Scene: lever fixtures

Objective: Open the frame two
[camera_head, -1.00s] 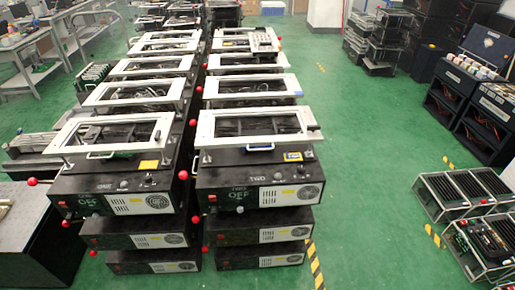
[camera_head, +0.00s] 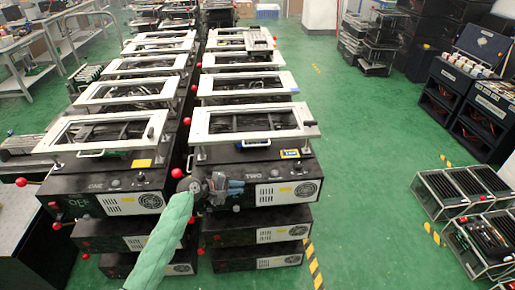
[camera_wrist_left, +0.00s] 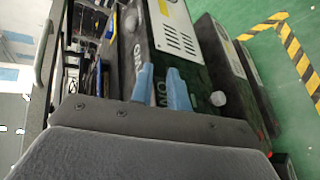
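Frame two is the white rectangular frame (camera_head: 308,131) on the black box labelled TWO (camera_head: 285,170), in the front of the right row. It lies flat over the box, with a small handle (camera_head: 258,144) on its near edge. My left gripper (camera_head: 238,185) is in front of the box's upper front face, below and left of the handle, and hides part of the panel. In the left wrist view its two blue fingertips (camera_wrist_left: 160,78) stand a little apart with nothing between them. They are beside the TWO lettering. My right gripper is not in view.
Fixture one (camera_head: 70,140) stands on the left, its white frame flat too. Red ball knobs (camera_head: 177,173) stick out between the rows. More fixtures stretch behind. Open green floor (camera_head: 370,180) lies on the right, with metal racks (camera_head: 465,190) beyond.

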